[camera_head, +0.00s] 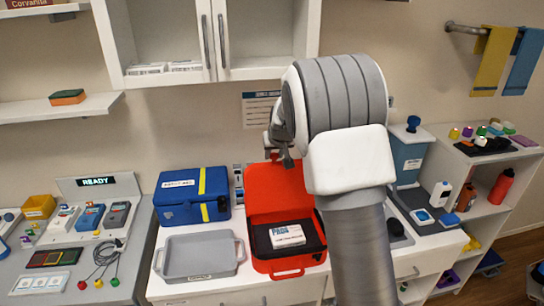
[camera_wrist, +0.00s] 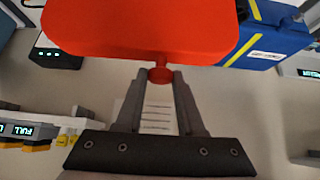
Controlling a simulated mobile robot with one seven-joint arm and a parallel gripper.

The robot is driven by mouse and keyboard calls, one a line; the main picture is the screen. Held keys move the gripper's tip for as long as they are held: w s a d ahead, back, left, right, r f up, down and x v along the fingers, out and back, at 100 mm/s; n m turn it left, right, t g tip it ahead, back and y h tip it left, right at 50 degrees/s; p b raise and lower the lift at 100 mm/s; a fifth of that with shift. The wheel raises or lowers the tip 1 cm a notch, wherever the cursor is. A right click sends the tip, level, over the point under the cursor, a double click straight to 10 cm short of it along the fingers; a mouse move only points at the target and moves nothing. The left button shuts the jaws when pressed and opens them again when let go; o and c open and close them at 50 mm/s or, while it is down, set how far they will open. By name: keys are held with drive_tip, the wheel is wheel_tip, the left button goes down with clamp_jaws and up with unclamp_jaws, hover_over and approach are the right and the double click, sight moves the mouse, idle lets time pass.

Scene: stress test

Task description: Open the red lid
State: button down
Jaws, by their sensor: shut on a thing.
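The red case stands on the white counter, its red lid (camera_head: 278,188) raised upright at the back. Inside the case body (camera_head: 290,266) a white labelled pack (camera_head: 287,236) lies in a dark liner. In the wrist view the red lid (camera_wrist: 140,25) fills the top, with a small red knob (camera_wrist: 160,74) at its edge. My gripper (camera_wrist: 160,80) is shut on this knob, one finger on each side. In the head view my gripper (camera_head: 277,150) is at the lid's top edge, partly hidden by my wrist.
A blue case (camera_head: 190,200) with a yellow stripe stands left of the red case. A grey tray (camera_head: 198,257) lies in front of it. Cabinet doors (camera_head: 235,35) hang above.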

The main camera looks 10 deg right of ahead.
drive_tip(key=shift+w+d+r, duration=0.1)
drive_tip(key=shift+w+r, duration=0.05)
drive_tip(key=shift+w, duration=0.5)
drive_tip(key=c, duration=0.5)
unclamp_jaws()
drive_tip(key=shift+c, duration=0.2)
drive_tip(key=b+v, duration=0.2)
drive_tip(key=v, duration=1.5)
drive_tip(key=shift+s, duration=0.15)
drive_tip(key=shift+r, duration=0.1)
